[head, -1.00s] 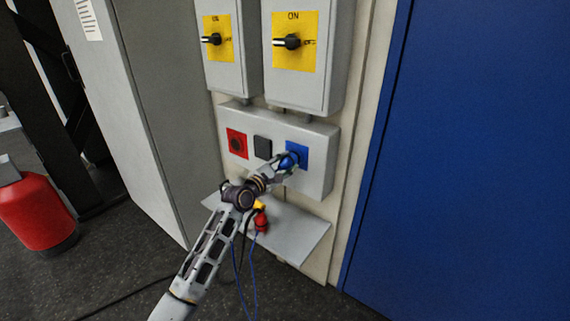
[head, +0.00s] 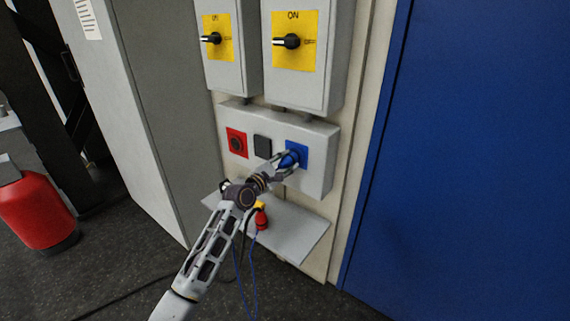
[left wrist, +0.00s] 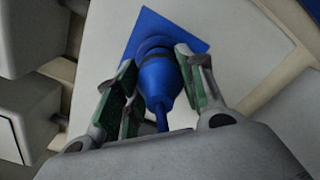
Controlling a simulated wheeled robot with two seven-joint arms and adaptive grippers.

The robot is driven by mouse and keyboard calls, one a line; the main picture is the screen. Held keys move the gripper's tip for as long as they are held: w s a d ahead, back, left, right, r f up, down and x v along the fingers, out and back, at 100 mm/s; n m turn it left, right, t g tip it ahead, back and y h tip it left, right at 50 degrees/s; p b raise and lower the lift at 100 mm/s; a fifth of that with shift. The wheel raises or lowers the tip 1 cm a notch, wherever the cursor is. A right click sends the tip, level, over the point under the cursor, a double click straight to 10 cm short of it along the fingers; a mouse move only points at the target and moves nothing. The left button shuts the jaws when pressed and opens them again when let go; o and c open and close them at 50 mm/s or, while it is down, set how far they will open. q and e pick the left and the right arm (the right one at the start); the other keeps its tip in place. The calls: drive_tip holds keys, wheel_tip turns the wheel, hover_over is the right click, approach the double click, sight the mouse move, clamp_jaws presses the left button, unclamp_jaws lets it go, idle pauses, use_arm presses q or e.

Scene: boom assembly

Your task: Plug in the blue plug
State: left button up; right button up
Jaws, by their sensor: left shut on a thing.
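The blue plug (left wrist: 158,78) is between the fingers of my left gripper (left wrist: 155,90) in the left wrist view, with its blue cable running back toward the palm. Its front end meets the round blue socket on the square blue plate (left wrist: 186,38). How deep it sits I cannot tell. In the head view the left gripper (head: 283,166) is at the blue socket plate (head: 301,150), at the right of the grey socket box (head: 318,168), and partly hides the plug (head: 290,159). My right gripper is not in view.
A red socket (head: 237,143) and a dark square cover (head: 263,147) are left of the blue one. Two switch boxes (head: 331,85) marked ON hang above. A shelf (head: 300,232) below holds a red plug (head: 261,218). A red extinguisher-like cylinder (head: 35,210) stands at left.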

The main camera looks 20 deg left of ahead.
use_arm(q)
drive_tip(key=shift+w+d, duration=0.1)
drive_tip(key=shift+w, duration=0.2)
drive_tip(key=o, duration=1.3)
drive_tip(key=shift+s, duration=0.1)
drive_tip(key=shift+v, duration=5.9)
drive_tip(key=shift+m, duration=0.3)
